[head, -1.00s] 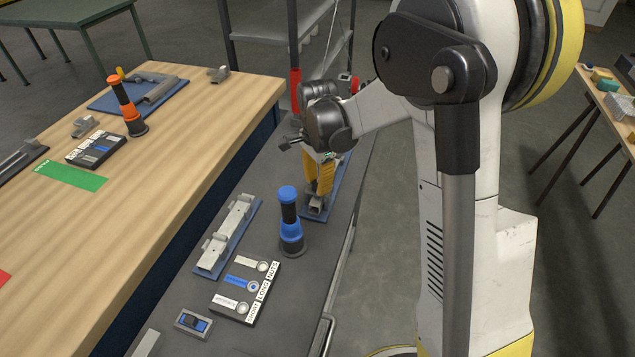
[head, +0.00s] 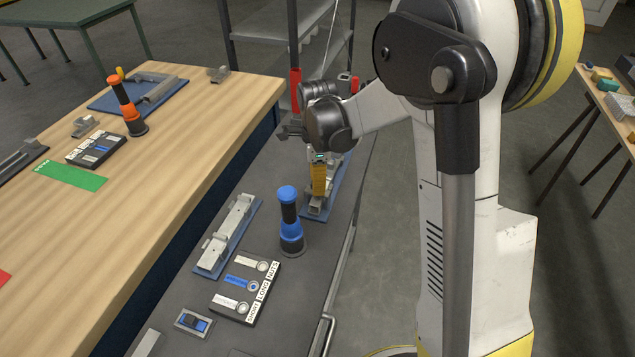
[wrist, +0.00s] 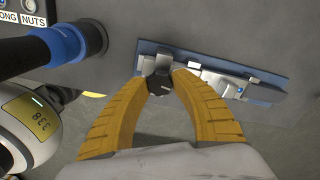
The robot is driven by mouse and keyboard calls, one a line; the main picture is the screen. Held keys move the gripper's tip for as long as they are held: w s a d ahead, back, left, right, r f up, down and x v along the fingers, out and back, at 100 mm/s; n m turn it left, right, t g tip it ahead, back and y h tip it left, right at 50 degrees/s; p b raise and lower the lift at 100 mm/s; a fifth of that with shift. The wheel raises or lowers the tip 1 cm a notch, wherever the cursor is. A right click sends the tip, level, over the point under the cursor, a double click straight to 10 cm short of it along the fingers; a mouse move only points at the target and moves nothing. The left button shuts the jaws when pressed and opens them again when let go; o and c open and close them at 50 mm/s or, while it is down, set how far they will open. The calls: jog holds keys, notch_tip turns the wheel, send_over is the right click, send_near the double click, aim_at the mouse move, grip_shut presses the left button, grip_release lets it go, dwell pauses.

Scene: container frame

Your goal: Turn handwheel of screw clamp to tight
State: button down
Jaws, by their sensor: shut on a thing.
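The screw clamp is a grey metal fixture on a blue base plate (head: 342,180) near the far right edge of the dark bench. In the wrist view its plate (wrist: 262,98) runs to the right. My gripper (head: 318,190) points down over the near end of the clamp. In the wrist view my gripper (wrist: 160,80) has its two yellow fingers on either side of the small dark handwheel (wrist: 160,86), shut on it. The arm and fingers hide much of the clamp in the head view.
A blue-and-black upright tool (head: 290,222) stands close by on the left; it also shows in the wrist view (wrist: 65,42). A grey fixture on a blue plate (head: 228,236) and a labelled box (head: 245,290) lie nearer. A wooden table (head: 190,150) stands left.

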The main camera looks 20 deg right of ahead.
jog(key=c, duration=1)
grip_release()
notch_tip(320, 180, up, 12)
jog(key=shift+s, duration=0.1)
jog(key=s+r+n+t, duration=0.1)
jog(key=s+n+t, duration=0.1)
jog(key=s+n, duration=0.4)
jog(key=s+r+n+t, duration=0.1)
jog(key=s+n+t, duration=0.1)
jog(key=s+n, duration=0.5)
jog(key=s+r+n+t, duration=0.1)
jog(key=s+n+t, duration=0.2)
jog(key=s+n, duration=0.4)
